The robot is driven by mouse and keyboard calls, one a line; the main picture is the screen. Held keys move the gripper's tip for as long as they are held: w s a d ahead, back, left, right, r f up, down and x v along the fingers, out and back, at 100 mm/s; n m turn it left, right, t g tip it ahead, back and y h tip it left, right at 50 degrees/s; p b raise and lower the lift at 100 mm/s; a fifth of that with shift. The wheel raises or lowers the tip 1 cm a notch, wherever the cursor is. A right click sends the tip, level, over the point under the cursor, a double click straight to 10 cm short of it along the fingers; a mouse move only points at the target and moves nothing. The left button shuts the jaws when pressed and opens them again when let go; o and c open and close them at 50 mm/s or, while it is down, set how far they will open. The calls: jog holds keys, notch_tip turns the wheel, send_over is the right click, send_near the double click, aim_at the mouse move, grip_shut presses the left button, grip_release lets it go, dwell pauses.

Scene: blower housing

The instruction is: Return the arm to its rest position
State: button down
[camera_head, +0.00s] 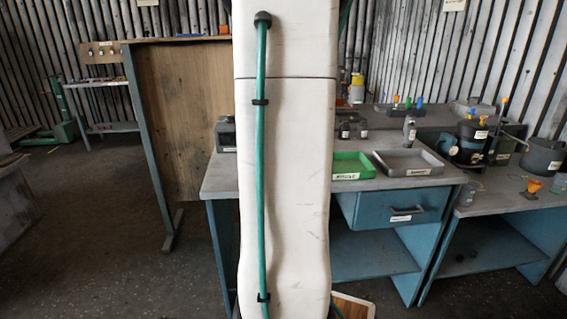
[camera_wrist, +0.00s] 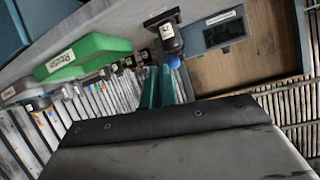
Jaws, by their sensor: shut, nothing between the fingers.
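My arm (camera_head: 286,150) stands as a tall white link with a green hose across the middle of the head view, hiding part of the bench behind it. My gripper (camera_wrist: 164,82) shows in the wrist view as teal fingers beyond a dark plate; it is shut and holds nothing. It does not show in the head view. The wrist view is steeply tilted, with the bench top and a green tray (camera_wrist: 88,52) at the upper left, apart from the fingers.
The grey bench (camera_head: 433,177) carries the green tray (camera_head: 353,166), a grey tray (camera_head: 408,162) and small labelled devices. A dark pot (camera_head: 470,142) stands on the right bench. A wooden panel (camera_head: 178,120) stands left of my arm. Open floor lies at the lower left.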

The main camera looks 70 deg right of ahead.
dwell(0.4)
jog(key=s+a+f+g+y, duration=0.2)
jog(key=a+f+y, duration=0.2)
jog(key=a+f, duration=0.1)
jog(key=w+a+r+n+y, duration=0.1)
jog(key=w+a+n+y, duration=0.25)
jog(key=a, duration=0.75)
jog(key=a+r+n+y, duration=0.1)
jog(key=a+r+n, duration=0.2)
jog(key=a, duration=0.7)
jog(key=s+a+r+n+g+y, duration=0.1)
jog(key=a+r+n, duration=0.3)
jog(key=a, duration=0.6)
jog(key=s+a+r+n+y, duration=0.1)
jog(key=a+r+n, duration=0.3)
jog(key=a, duration=0.6)
notch_tip(320, 180, up, 2)
jog(key=shift+a+g+y, duration=0.3)
jog(key=shift+y, duration=0.45)
jog(key=shift+n, duration=0.25)
